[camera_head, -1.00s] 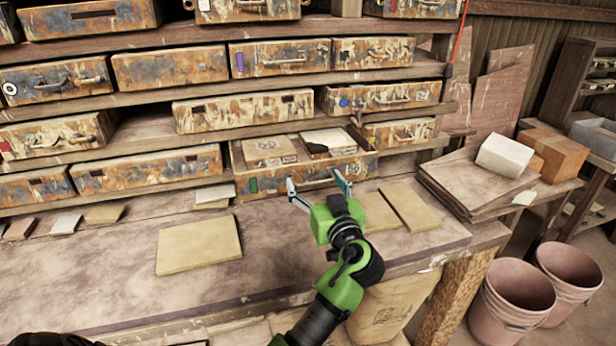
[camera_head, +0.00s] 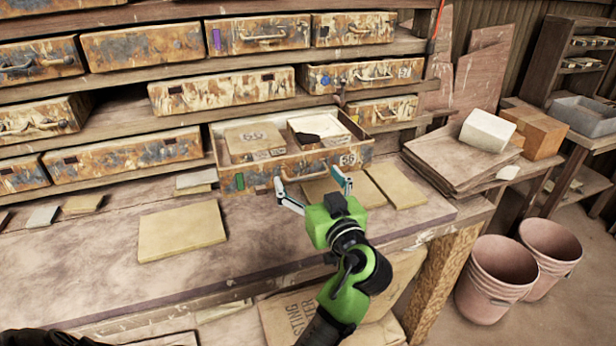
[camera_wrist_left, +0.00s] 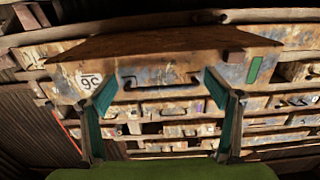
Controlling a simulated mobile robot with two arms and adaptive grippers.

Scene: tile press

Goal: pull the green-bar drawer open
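The green-bar drawer (camera_head: 300,167) is a rusty, paint-worn box with a green bar (camera_head: 240,181) at the left of its front and a number label at the right. It stands partly out of the lower shelf, and tiles (camera_head: 255,138) show inside it. It also shows upside down in the wrist view (camera_wrist_left: 160,58). My left gripper (camera_head: 310,181) is at the middle of its front. Its fingers (camera_wrist_left: 161,85) lie at the two ends of the metal handle (camera_wrist_left: 160,82), set wide apart with the handle between them. Exact finger contact is hard to see. My right gripper is out of view.
Yellowish tiles (camera_head: 182,230) lie on the worktable (camera_head: 100,275), some close to the drawer's right corner. Other drawers (camera_head: 220,92) fill the shelves above and to the left. Boards and a white block (camera_head: 488,130) lie at the right, above pink buckets (camera_head: 500,280).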

